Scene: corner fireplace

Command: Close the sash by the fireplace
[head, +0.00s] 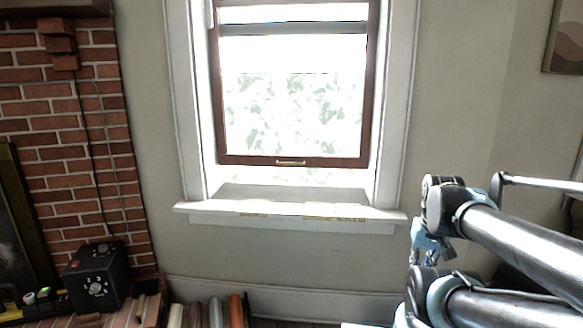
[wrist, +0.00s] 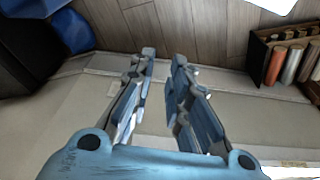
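The sash (head: 292,160) is a brown wooden frame with bright glass, in the white window right of the brick fireplace (head: 70,130). It is raised, with a gap between its bottom rail and the white sill (head: 290,212). A small brass handle (head: 291,163) sits at the middle of the bottom rail. My gripper (wrist: 163,57) shows in the wrist view with its two fingers apart and nothing between them. It is clear of the sash. In the head view my arm is at the lower right, and I cannot make out the fingertips there.
A black box with dials (head: 97,278) stands on the hearth at the lower left. Books (head: 216,312) stand on the floor below the window and also show in the wrist view (wrist: 292,62). A picture frame (head: 566,38) hangs at the upper right. The sill looks clear.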

